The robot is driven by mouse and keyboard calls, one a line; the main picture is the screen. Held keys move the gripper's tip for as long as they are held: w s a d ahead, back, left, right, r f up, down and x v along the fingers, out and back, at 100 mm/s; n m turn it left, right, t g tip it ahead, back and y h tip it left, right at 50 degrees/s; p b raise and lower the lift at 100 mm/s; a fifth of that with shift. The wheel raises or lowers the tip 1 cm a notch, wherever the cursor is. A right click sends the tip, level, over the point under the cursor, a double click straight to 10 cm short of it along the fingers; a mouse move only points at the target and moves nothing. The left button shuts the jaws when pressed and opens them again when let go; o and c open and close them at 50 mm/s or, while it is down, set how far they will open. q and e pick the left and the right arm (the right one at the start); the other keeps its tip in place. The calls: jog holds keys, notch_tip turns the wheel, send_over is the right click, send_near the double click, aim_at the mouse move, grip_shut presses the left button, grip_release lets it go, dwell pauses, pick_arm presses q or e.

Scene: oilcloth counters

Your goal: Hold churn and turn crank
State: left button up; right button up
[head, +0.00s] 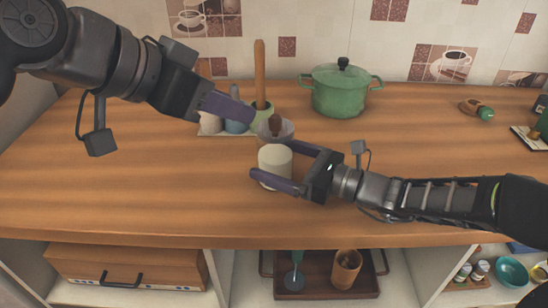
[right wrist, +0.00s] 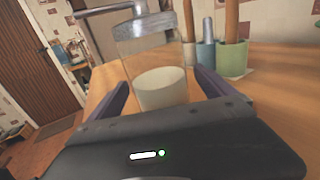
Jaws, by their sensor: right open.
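The churn (head: 275,160) is a glass jar of white cream with a grey lid, upright on the wooden counter; it also shows in the right wrist view (right wrist: 160,85). Its crank has a brown knob (head: 275,123) above the lid, and a metal arm (right wrist: 105,8) reaches left at the top of the right wrist view. My right gripper (head: 272,163) is open, its purple fingers on either side of the jar; a gap shows in the right wrist view. My left gripper (head: 250,113) is just left of the knob. Its fingers overlap, so its opening is unclear.
Behind the churn stand a green cup (head: 262,117) with a wooden handle in it, a blue cup (head: 236,126) and a pale cup (head: 210,123). A green lidded pot (head: 340,92) is at the back. The counter's front left (head: 120,190) is clear.

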jog(key=v, duration=1.1)
jog(key=shift+s+d, duration=0.1)
jog(key=shift+d, duration=0.1)
